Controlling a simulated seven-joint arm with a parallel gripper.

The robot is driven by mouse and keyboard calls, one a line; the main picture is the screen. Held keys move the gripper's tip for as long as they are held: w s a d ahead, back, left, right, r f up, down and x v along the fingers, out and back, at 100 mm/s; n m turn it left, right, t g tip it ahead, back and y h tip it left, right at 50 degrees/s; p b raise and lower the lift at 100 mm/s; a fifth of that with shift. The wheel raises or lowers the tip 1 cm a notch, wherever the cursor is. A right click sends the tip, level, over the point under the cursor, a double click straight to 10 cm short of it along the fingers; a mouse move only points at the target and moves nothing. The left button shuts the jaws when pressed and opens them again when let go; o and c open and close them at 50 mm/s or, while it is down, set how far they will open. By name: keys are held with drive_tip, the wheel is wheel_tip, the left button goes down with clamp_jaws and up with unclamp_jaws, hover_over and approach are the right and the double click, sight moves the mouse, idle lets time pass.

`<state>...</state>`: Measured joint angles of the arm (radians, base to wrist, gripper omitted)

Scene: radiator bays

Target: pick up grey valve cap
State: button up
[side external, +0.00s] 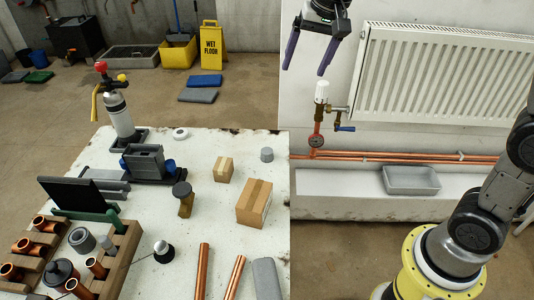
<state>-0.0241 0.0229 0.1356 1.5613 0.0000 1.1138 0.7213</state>
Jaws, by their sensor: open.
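A small grey cylinder, which looks like the grey valve cap (266,154), stands on the white worktable (228,262) near its back right edge. It is to the right of a small cardboard box and nothing touches it. My gripper (307,69) hangs at the top of the view with its two purple fingers spread and pointing down. It is empty and appears well above the table, up and to the right of the cap in the picture.
Two cardboard boxes (254,203) (223,169) stand near the cap. A radiator (445,75) with a white-headed valve (322,92) and gauge hangs on the wall. A grey tray (411,181) lies below it. Copper fittings, tools and a gas bottle (119,115) crowd the table's left side.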

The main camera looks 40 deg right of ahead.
drive_tip(key=w+f+g, duration=0.1)
drive_tip(key=w+f, duration=0.5)
drive_tip(key=w, duration=0.1)
drive_tip(key=g, duration=0.3)
hover_over(267, 150)
drive_tip(key=shift+m, duration=0.3)
drive_tip(key=f, duration=2)
drive_tip(key=shift+s+a+f, duration=0.1)
drive_tip(key=shift+s+a, duration=0.2)
drive_tip(key=shift+a, duration=0.05)
drive_tip(key=shift+w+d+f, duration=0.1)
drive_tip(key=shift+d+f, duration=0.05)
drive_tip(key=shift+f, duration=1.4)
drive_tip(key=shift+w+d+f, duration=0.1)
drive_tip(key=shift+d+f, duration=0.05)
drive_tip(key=shift+f, duration=1.4)
clamp_jaws()
